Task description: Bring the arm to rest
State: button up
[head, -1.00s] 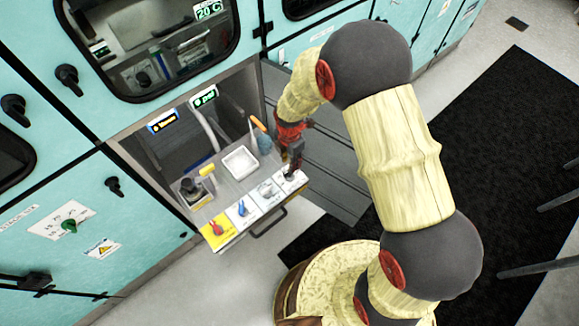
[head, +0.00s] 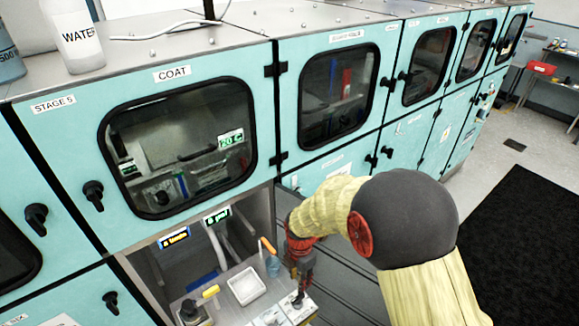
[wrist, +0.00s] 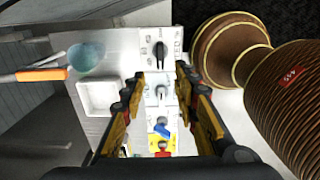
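My arm reaches over a pulled-out shelf with a control panel, below the window marked COAT. My gripper (head: 299,290) points down over the right end of the panel in the head view. In the wrist view my gripper (wrist: 158,75) has its two fingers spread apart, with nothing held between them. The control panel (wrist: 160,95) shows beneath and between the fingers, with black, blue and red knobs. Whether a fingertip touches the panel is unclear.
A white square tray (head: 246,286) and a blue cup (head: 273,265) with an orange-handled tool stand on the shelf left of my gripper. Teal cabinets (head: 330,50) rise behind. A black mat (head: 510,240) covers open floor at right.

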jog(key=s+d+m+g, duration=0.1)
jog(key=s+d+m, duration=0.1)
jog(key=s+m, duration=0.5)
jog(key=s+d+r+m+t, duration=0.2)
jog(key=r+m, duration=0.4)
jog(key=r, duration=0.4)
jog(key=s+d+r+m+t, duration=0.2)
jog(key=s+d+r+m, duration=0.3)
jog(key=r, duration=0.6)
jog(key=s+d+r+m+t, duration=0.2)
jog(key=s+d+r+m, duration=0.2)
jog(key=r+m, duration=0.3)
notch_tip(320, 180, up, 4)
jog(key=shift+s+d+t, duration=0.25)
jog(key=shift+s+t, duration=0.05)
jog(key=shift+s, duration=0.5)
